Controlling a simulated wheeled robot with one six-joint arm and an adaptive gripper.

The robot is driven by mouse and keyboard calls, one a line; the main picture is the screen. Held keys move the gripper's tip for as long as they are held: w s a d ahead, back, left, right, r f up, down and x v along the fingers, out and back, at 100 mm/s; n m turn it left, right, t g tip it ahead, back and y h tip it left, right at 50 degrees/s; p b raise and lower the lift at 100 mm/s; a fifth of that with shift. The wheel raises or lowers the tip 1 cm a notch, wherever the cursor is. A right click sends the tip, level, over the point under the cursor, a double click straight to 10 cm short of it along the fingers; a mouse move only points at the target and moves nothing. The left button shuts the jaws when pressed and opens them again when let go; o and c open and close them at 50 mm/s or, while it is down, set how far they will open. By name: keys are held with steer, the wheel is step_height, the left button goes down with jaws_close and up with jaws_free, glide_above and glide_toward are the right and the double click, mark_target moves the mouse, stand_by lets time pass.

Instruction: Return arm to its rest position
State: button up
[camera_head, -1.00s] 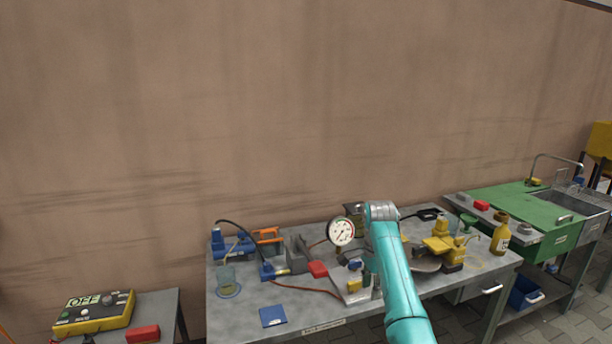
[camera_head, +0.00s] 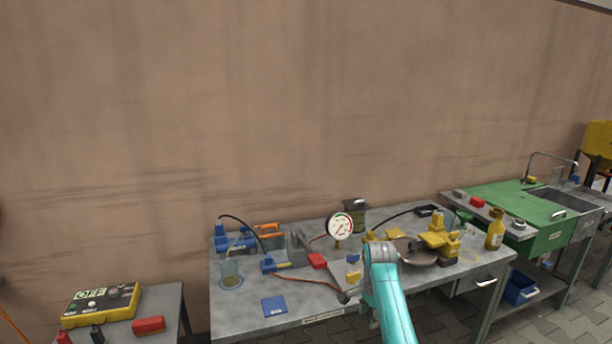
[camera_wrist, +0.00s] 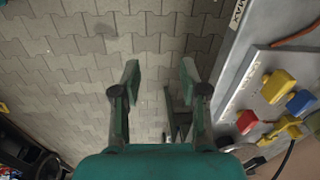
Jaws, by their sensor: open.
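My gripper (camera_wrist: 160,85) shows in the wrist view with its two fingers apart and nothing between them. It points down over the paved floor (camera_wrist: 60,60), beside the edge of a grey workbench (camera_wrist: 236,75). In the head view my teal arm rises at the front edge of the same workbench (camera_head: 240,316), and my gripper is not visible there. The arm's upper end covers a small part of the bench front.
The bench carries a pressure gauge (camera_head: 340,227), a blue pump (camera_head: 232,238), a glass beaker (camera_head: 230,273), a blue pad (camera_head: 274,306) and a yellow bottle (camera_head: 496,230). A control box (camera_head: 100,304) stands at left, a green sink unit (camera_head: 520,205) at right.

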steer(key=s+f+n+t, duration=0.2)
steer(key=s+f, duration=0.5)
steer(key=f, duration=0.4)
steer(key=s+f+n+t, duration=0.1)
steer(key=s+f, duration=0.5)
steer(key=f, duration=0.4)
steer(key=s+f+n+t, duration=0.2)
steer(key=s+f, duration=0.1)
steer(key=s, duration=0.6)
steer(key=s+f+n+t, duration=0.1)
steer(key=s+f+t, duration=0.15)
steer(key=s, duration=0.75)
steer(key=s+r+n+t, duration=0.15)
steer(key=s+r, duration=0.25)
steer(key=s, duration=0.6)
steer(key=s+r+n+t, duration=0.1)
steer(key=s+r+n, duration=0.3)
steer(key=s, duration=0.6)
steer(key=s+r+t, duration=0.1)
steer(key=s+r, duration=0.3)
steer(key=r, duration=0.3)
steer(key=s+r+n+t, duration=0.1)
steer(key=s+r, duration=0.3)
steer(key=r, duration=0.3)
steer(key=s+r+n+t, duration=0.1)
steer(key=s+r, duration=0.4)
steer(key=r, duration=0.3)
steer(key=shift+d+t, duration=0.15)
steer(key=shift+t, duration=0.15)
